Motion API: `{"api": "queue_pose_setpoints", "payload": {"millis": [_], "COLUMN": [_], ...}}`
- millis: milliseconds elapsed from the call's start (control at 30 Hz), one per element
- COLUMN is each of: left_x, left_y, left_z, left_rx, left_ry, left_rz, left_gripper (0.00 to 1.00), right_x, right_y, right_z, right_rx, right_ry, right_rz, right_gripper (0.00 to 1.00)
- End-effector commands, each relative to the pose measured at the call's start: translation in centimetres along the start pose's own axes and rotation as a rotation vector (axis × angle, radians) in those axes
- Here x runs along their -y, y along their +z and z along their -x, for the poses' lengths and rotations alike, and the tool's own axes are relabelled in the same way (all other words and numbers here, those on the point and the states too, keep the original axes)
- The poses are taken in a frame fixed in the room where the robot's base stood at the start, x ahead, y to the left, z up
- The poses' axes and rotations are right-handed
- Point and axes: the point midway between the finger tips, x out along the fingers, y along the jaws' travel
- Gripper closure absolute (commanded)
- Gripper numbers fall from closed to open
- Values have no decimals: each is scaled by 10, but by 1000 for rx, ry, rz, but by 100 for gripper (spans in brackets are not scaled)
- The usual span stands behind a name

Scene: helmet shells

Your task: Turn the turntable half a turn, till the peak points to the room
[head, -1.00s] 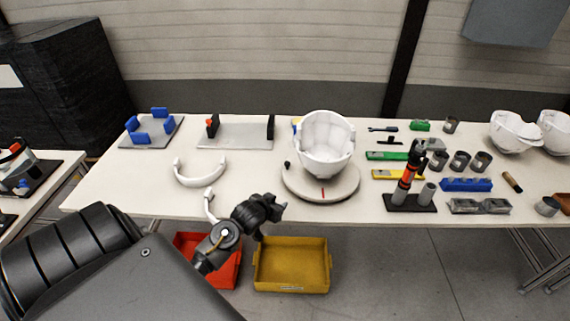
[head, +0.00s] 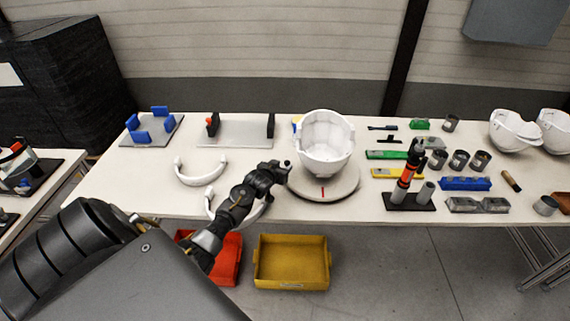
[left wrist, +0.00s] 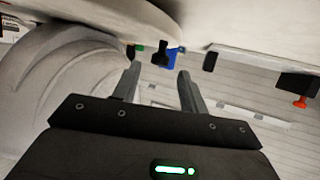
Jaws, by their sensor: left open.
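The round turntable (head: 345,188) lies on the table, with a red mark on its near rim and a black knob (head: 287,163) at its left rim. A white helmet shell (head: 325,150) sits on it; I cannot clearly tell which way its peak points. My left gripper (head: 280,170) is just left of the turntable, by the knob. The left wrist view looks upside down: the open, empty left gripper (left wrist: 158,85) has the knob (left wrist: 160,52) just beyond its fingertips, roughly between them. The turntable (left wrist: 110,15) and shell (left wrist: 50,85) are at left. My right gripper is out of view.
White curved bands (head: 200,178) lie left of the gripper, one partly hidden by my arm. A grey plate fixture (head: 235,132) stands behind. Tools and a black-and-orange driver stand (head: 408,196) are to the right. A yellow bin (head: 291,263) and red bin (head: 228,262) are below the table's edge.

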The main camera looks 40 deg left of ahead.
Motion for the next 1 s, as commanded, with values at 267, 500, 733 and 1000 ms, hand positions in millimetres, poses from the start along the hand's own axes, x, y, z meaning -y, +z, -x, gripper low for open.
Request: {"api": "queue_pose_setpoints", "payload": {"millis": [267, 500, 733, 1000], "left_x": [0, 0, 0, 0], "left_y": [0, 0, 0, 0], "left_z": [-30, -35, -35, -35], "left_rx": [-1, 1, 0, 0], "left_ry": [0, 0, 0, 0], "left_rz": [-1, -1, -1, -1], "left_gripper": [57, 57, 65, 100], "right_x": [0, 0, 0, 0], "right_y": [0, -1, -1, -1], "right_z": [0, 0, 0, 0], "right_rx": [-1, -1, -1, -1], "right_ry": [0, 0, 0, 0], "right_rz": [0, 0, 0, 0], "right_gripper": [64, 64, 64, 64]}}
